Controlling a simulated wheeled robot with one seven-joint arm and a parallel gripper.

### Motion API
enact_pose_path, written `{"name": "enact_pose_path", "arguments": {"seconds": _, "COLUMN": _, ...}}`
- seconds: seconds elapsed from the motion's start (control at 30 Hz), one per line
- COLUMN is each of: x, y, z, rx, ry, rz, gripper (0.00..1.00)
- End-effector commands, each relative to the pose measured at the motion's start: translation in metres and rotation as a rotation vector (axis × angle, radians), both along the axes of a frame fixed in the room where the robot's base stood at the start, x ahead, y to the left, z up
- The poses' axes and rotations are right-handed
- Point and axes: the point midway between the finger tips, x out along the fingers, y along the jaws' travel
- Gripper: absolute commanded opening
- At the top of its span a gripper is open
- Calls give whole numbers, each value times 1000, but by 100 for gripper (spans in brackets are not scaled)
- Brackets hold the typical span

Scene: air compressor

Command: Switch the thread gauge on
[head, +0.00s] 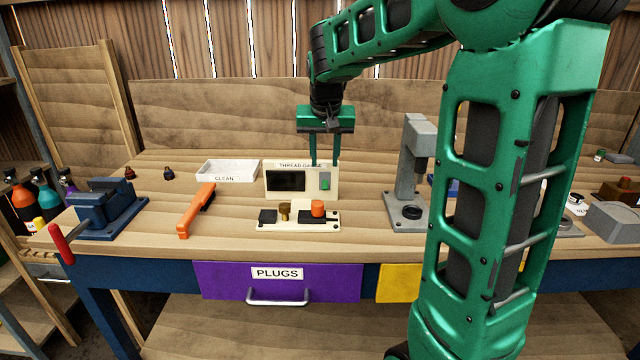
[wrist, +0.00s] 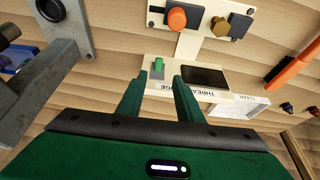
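The thread gauge (head: 301,194) is a cream box with a dark, blank screen (head: 286,181) and a green switch (head: 325,181) at its right front. It stands on the bench, joined to a base that carries an orange knob (head: 317,207) and a brass plug (head: 285,210). My gripper (head: 324,162) points down at the gauge's top edge, its two green fingers apart and empty. In the wrist view the green switch (wrist: 158,65) shows between and just beyond the fingertips (wrist: 158,76). Contact between fingers and gauge cannot be told.
A white tray marked CLEAN (head: 228,170) and an orange-handled tool (head: 196,210) lie left of the gauge. A grey press stand (head: 408,180) rises close on the right. A blue vise (head: 105,208) sits at far left. The purple PLUGS drawer (head: 279,283) is below.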

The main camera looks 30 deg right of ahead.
Motion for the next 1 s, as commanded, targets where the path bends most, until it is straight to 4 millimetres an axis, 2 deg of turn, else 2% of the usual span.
{"name": "enact_pose_path", "arguments": {"seconds": 0.3, "x": 15, "y": -12, "z": -52, "rx": 1, "ry": 7, "rz": -1, "gripper": 33}}
{"name": "enact_pose_path", "arguments": {"seconds": 0.5, "x": 24, "y": -18, "z": -78, "rx": 0, "ry": 6, "rz": 0, "gripper": 33}}
{"name": "enact_pose_path", "arguments": {"seconds": 0.7, "x": 29, "y": -21, "z": -90, "rx": 0, "ry": 5, "rz": 0, "gripper": 33}}
{"name": "enact_pose_path", "arguments": {"seconds": 1.0, "x": 30, "y": -21, "z": -92, "rx": 0, "ry": 2, "rz": 1, "gripper": 33}}
